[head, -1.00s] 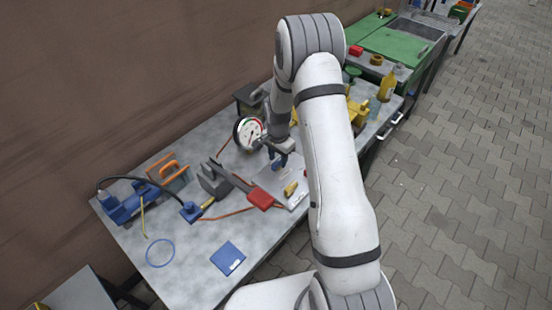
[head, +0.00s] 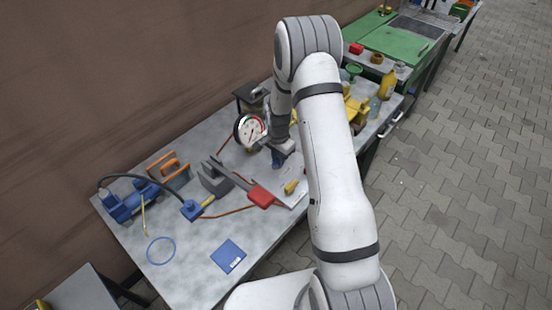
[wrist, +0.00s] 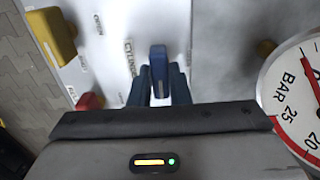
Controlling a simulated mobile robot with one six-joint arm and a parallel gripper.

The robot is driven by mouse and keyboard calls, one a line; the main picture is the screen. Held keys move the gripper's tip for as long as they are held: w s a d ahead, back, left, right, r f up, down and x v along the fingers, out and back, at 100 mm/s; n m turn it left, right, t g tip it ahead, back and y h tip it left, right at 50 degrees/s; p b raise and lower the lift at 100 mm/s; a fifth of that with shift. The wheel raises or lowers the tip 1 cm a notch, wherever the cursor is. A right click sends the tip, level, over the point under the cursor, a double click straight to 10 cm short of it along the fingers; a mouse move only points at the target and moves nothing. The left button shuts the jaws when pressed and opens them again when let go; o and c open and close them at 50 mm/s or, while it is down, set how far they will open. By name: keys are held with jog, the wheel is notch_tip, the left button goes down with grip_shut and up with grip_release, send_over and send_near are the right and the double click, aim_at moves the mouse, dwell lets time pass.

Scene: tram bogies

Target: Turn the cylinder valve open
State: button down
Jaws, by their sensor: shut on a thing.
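My gripper (wrist: 159,88) is shut on a blue valve lever (wrist: 158,60) in the wrist view, with one finger on each side of it. The lever is over a pale panel (wrist: 110,50) with printed lettering, partly readable as "CYLIN"; the fingers hide part of it. In the head view my gripper (head: 278,160) points down at the panel, just right of a round gauge (head: 250,131). The gauge also shows at the right edge of the wrist view (wrist: 295,95), marked BAR, with a red needle.
A yellow handle (wrist: 52,35) and a red handle (wrist: 89,101) are left of my gripper in the wrist view. A red-handled tool (head: 258,194) lies near the panel. A blue booklet (head: 228,256) lies toward the table's front, with bare tabletop around it.

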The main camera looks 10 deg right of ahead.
jog(key=shift+a, duration=0.1)
jog(key=shift+f+n+b, duration=0.1)
jog(key=shift+n+b, duration=0.2)
jog(key=shift+b, duration=0.4)
jog(key=n+b, duration=0.3)
jog(key=shift+d+n, duration=0.2)
jog(key=shift+n, duration=0.1)
jog(key=n+b, duration=0.3)
jog(key=n, duration=0.2)
jog(key=shift+w+n+b, duration=0.1)
jog(key=shift+n+b, duration=0.2)
jog(key=shift+b, duration=0.05)
jog(key=n+b, duration=0.2)
jog(key=n, duration=0.2)
jog(key=shift+r+n+b, duration=0.15)
jog(key=shift+n+b, duration=0.25)
jog(key=shift+n, duration=0.6)
jog(key=shift+r+n+b, duration=0.1)
jog(key=shift+n+b, duration=0.25)
jog(key=shift+n, duration=0.65)
jog(key=shift+a, duration=0.1)
